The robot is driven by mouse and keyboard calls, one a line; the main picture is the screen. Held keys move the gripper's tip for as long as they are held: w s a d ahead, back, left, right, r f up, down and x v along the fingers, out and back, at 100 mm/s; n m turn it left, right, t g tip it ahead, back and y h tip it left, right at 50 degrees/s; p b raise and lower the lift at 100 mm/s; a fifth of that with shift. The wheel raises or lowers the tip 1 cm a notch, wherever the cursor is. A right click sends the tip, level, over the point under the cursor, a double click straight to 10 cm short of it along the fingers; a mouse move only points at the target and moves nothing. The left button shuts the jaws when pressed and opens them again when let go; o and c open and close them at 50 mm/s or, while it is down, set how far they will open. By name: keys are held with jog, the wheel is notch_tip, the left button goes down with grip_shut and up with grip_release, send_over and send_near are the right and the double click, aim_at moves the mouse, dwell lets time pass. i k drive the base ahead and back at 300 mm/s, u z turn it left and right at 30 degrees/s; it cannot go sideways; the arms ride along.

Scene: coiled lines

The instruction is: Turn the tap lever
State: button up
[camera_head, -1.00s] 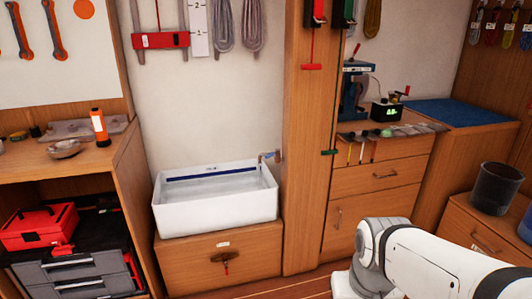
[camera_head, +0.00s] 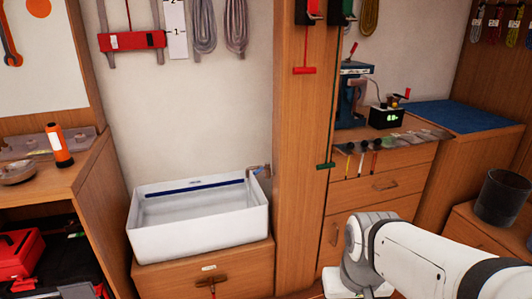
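A small tap (camera_head: 258,171) sits at the back right corner of a white basin (camera_head: 200,240), against the side of a wooden post. It looks brassy with a bluish part, too small to make out the lever clearly. The basin stands on a wooden cabinet and looks empty. My white arm shows at the lower right, apart from the basin and tap. My gripper is outside the view.
An orange torch (camera_head: 59,146) and a bowl (camera_head: 17,171) stand on the left bench. A wooden post (camera_head: 300,200) rises between the basin and the right-hand drawers. A dark bin (camera_head: 501,197) stands at the right. The cabinet front has a handle (camera_head: 211,284).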

aim_at(267, 165)
jog(key=i, duration=1)
jog(key=u, duration=0.05)
